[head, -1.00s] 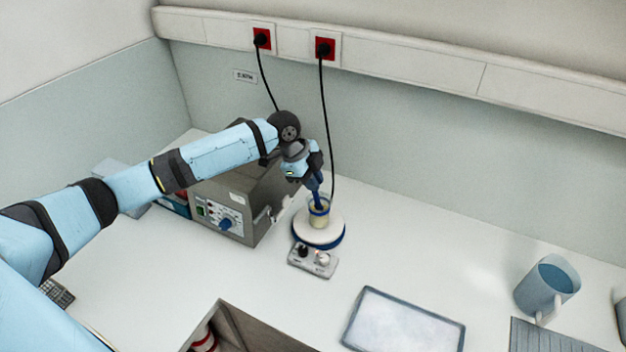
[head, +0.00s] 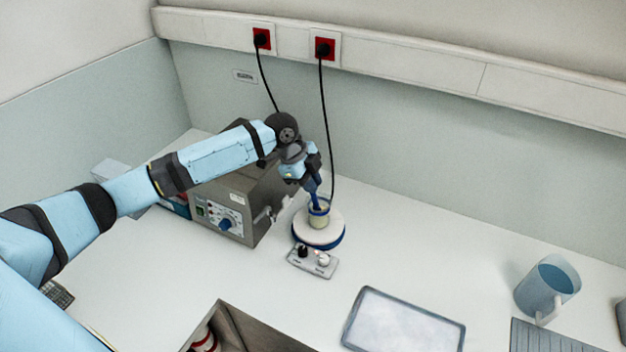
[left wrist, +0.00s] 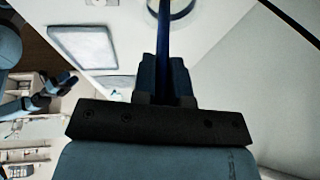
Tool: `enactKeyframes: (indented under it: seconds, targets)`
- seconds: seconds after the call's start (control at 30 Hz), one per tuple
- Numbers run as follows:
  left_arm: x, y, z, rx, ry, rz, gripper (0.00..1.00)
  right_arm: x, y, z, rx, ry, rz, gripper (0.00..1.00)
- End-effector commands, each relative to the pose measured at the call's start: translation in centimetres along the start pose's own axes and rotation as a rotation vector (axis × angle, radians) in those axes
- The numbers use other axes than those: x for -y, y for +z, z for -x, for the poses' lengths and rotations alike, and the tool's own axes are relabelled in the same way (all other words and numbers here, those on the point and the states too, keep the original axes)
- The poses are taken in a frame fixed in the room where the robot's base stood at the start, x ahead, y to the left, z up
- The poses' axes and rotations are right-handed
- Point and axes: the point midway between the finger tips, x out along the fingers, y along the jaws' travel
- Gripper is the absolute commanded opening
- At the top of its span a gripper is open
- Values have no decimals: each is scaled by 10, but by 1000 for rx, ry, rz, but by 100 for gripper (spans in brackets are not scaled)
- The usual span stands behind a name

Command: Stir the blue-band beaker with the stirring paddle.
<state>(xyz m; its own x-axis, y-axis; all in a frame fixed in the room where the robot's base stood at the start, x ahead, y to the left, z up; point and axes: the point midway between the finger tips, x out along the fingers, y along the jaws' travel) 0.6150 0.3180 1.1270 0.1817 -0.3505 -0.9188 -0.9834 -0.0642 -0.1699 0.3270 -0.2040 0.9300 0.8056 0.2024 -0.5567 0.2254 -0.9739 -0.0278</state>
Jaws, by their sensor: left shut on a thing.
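The blue-band beaker (head: 319,217) is small, with cream contents and a blue band at its rim. It stands upright on the round white plate of a hotplate stirrer (head: 318,232). My left gripper (head: 313,186) is above the beaker and points down at it. It is shut on the dark blue stirring paddle, whose shaft (left wrist: 163,35) runs out from between the fingers in the left wrist view. The paddle's lower end goes into the beaker's mouth and is hidden inside. My right gripper is not in the head view.
A grey box-shaped device (head: 238,205) with a control panel stands close left of the stirrer. A shallow tray (head: 404,322), a blue mug (head: 547,287) and an open bin (head: 232,318) are toward the front. Black cables hang behind.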

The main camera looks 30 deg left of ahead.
Motion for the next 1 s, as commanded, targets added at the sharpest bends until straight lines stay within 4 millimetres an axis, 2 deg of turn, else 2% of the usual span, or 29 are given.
enactKeyframes:
  seconds: [0.1,0.57,1.0]
  targets:
    - [7,-7,-3,-3,-2,-1,0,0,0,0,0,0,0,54]
    - [6,-2,1,-2,-2,-1,0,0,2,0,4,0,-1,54]
    - [12,-12,28,-2,-2,-1,0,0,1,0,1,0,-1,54]
